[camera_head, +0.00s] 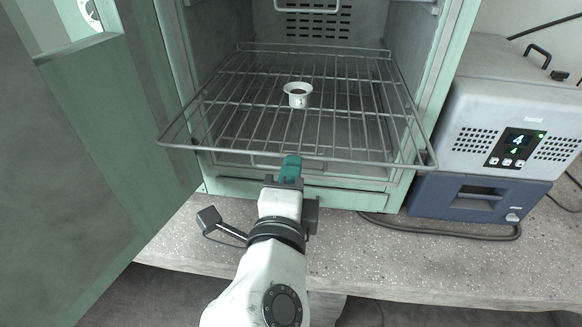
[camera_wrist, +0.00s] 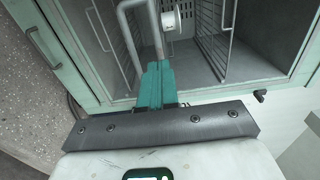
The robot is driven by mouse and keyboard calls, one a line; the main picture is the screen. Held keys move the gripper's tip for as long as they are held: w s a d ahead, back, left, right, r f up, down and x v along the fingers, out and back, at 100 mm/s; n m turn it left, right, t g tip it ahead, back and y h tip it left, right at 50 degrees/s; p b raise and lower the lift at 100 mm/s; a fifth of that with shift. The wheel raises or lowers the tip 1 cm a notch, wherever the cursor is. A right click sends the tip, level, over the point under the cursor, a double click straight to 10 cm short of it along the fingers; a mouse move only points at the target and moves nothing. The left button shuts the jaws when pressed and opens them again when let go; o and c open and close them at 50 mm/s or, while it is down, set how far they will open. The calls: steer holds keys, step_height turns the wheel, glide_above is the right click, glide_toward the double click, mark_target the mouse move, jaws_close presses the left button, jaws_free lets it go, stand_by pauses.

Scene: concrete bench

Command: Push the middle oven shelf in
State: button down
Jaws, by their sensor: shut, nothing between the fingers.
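The wire shelf (camera_head: 235,92) sticks out of the front of the green oven (camera_head: 190,60). Its front rail overhangs the oven's lower front edge. A small white cup (camera_head: 298,94) stands upright on the shelf near its middle. My gripper (camera_head: 291,168) has its teal fingers shut with nothing between them, at the middle of the front rail. Whether the tips touch the rail is hard to tell. In the wrist view the shut fingers (camera_wrist: 156,84) point at the oven's inside, close to a metal rod, with the white cup (camera_wrist: 171,19) beyond.
The oven door (camera_head: 95,130) stands open on the left. A grey and blue device (camera_head: 500,130) with a lit display stands to the right, its cable (camera_head: 440,231) lying on the speckled bench (camera_head: 400,262). The oven's back wall has a slotted vent (camera_head: 308,24).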

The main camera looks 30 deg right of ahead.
steer(key=b+x, duration=1.3)
steer(key=x, duration=1)
steer(key=shift+w+d+f, duration=0.15)
steer(key=shift+w+d, duration=0.1)
steer(key=shift+w, duration=0.1)
steer(key=shift+w+d+b, duration=0.15)
steer(key=shift+w+b, duration=0.05)
steer(key=shift+b, duration=0.1)
steer(key=shift+w+r, duration=0.1)
steer(key=shift+r, duration=0.25)
